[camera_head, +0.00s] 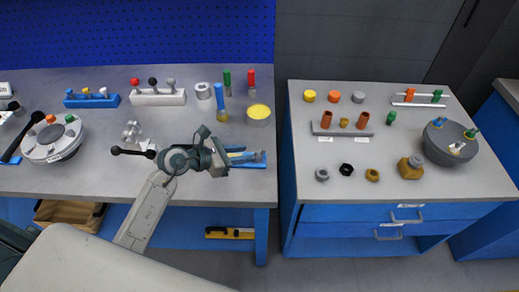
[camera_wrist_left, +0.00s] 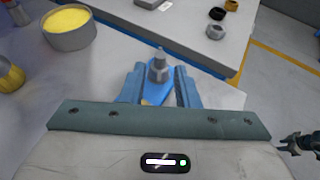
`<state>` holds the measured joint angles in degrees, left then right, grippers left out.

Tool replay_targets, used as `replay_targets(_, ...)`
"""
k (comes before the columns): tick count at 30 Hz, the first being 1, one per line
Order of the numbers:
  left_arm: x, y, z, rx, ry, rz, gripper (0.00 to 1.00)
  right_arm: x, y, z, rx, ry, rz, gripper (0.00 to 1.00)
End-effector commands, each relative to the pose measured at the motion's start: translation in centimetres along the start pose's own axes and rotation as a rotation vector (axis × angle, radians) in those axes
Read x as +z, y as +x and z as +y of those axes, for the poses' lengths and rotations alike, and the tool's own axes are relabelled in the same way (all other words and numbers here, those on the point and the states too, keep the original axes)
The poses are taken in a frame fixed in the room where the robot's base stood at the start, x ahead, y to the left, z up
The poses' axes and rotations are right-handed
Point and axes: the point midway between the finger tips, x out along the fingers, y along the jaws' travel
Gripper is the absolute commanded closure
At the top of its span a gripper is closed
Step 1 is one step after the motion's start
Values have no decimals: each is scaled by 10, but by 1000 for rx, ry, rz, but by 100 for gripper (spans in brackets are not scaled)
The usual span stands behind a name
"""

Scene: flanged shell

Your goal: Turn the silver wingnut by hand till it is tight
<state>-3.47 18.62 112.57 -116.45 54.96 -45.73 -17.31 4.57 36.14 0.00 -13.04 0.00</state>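A dark rounded shell (camera_head: 436,150) on the right bench carries blue, green and pale silver winged pieces; the pale one (camera_head: 457,147) looks like a silver wingnut. A pale flanged disc (camera_head: 40,150) on the left bench bears small coloured fittings. My left gripper (camera_head: 243,157) is low over the left bench's right end, far from the shell. In the left wrist view its blue fingers (camera_wrist_left: 158,88) stand apart. A grey pointed piece (camera_wrist_left: 159,66) on a blue part shows between them; I cannot tell whether they touch it. A dark claw, seemingly my right gripper (camera_wrist_left: 302,143), shows at the right edge.
A yellow-topped grey cup (camera_head: 258,115) stands behind my left gripper. Near it are blue, green and red upright pieces. A gap separates the left bench (camera_head: 100,185) from the right bench (camera_head: 400,190). Loose nuts and a brass-coloured block (camera_head: 410,168) lie near the shell.

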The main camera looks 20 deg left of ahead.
Motion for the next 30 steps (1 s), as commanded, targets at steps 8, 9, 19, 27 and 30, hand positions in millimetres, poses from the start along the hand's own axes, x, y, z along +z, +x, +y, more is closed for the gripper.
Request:
replay_targets(8,3,44,-1,-2,-4,-3,72,2,-13,2,0,0,-1,64)
replay_targets(9,3,49,0,-1,-4,-3,72,2,-14,2,0,0,-1,64)
replay_targets(19,1,68,0,0,0,-2,72,1,-16,2,1,0,0,64)
replay_targets(27,1,68,0,0,0,-2,90,1,-16,2,1,0,-2,64)
replay_targets(30,1,68,0,0,0,-2,100,1,-16,2,1,0,-2,64)
